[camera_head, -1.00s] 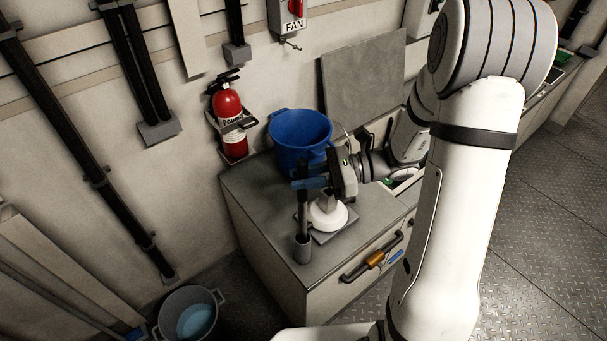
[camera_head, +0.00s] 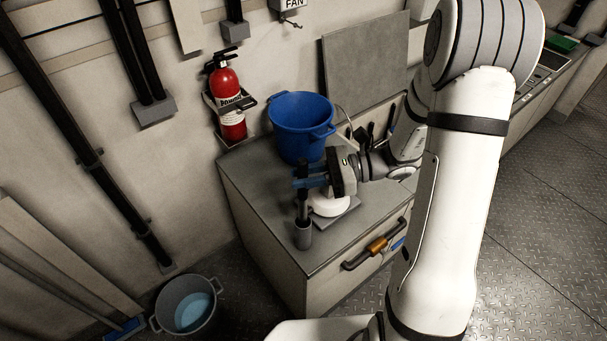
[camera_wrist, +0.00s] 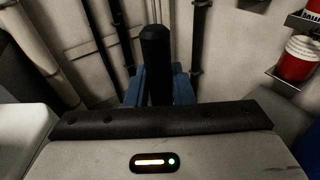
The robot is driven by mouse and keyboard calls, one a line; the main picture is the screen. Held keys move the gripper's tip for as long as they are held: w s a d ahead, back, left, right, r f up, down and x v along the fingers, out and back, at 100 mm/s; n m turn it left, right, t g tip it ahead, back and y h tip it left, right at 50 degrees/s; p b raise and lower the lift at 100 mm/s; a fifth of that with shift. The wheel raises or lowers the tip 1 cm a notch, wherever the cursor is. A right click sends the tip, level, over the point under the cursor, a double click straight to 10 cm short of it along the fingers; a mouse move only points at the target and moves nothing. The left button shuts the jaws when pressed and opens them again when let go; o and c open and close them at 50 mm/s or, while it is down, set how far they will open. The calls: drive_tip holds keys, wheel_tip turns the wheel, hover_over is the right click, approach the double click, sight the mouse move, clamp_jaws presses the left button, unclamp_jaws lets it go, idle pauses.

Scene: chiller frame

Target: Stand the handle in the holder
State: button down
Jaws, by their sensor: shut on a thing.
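The handle (camera_head: 302,207) is a dark, upright rod. My gripper (camera_head: 308,182) has blue fingers, shut on the handle near its upper part. In the wrist view the black top of the handle (camera_wrist: 156,55) stands between the blue fingers. The holder (camera_head: 303,238) is a small grey upright cup near the front left edge of the cabinet top. The handle's lower end lines up with the holder's mouth and seems to meet it; how far it is inside, I cannot tell.
A white round thing on a grey plate (camera_head: 328,205) sits right beside the holder, under my gripper. A blue bucket (camera_head: 299,143) stands behind on the cabinet top. A fire extinguisher (camera_head: 228,100) hangs on the wall. A grey bucket (camera_head: 187,308) is on the floor.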

drive_tip(key=c, duration=1.2)
unclamp_jaws()
drive_tip(key=d, duration=0.5)
drive_tip(key=d+r, duration=0.1)
drive_tip(key=d, duration=0.1)
drive_tip(key=shift+w+d+b, duration=0.15)
drive_tip(key=shift+d+b, duration=0.15)
drive_tip(key=shift+d, duration=0.1)
drive_tip(key=s+a+r+n+g+h, duration=0.2)
drive_tip(key=s+n+g+h, duration=0.1)
drive_tip(key=s+n+h, duration=0.55)
drive_tip(key=s+d+r+n+t+h, duration=0.1)
drive_tip(key=d+n+t+h, duration=0.1)
drive_tip(key=n, duration=0.1)
drive_tip(key=s+d+r+n+t+h, duration=0.1)
drive_tip(key=d+n+t+h, duration=0.1)
drive_tip(key=n+h, duration=0.1)
drive_tip(key=s+d+r+n+t+h, duration=0.2)
drive_tip(key=n+h, duration=0.1)
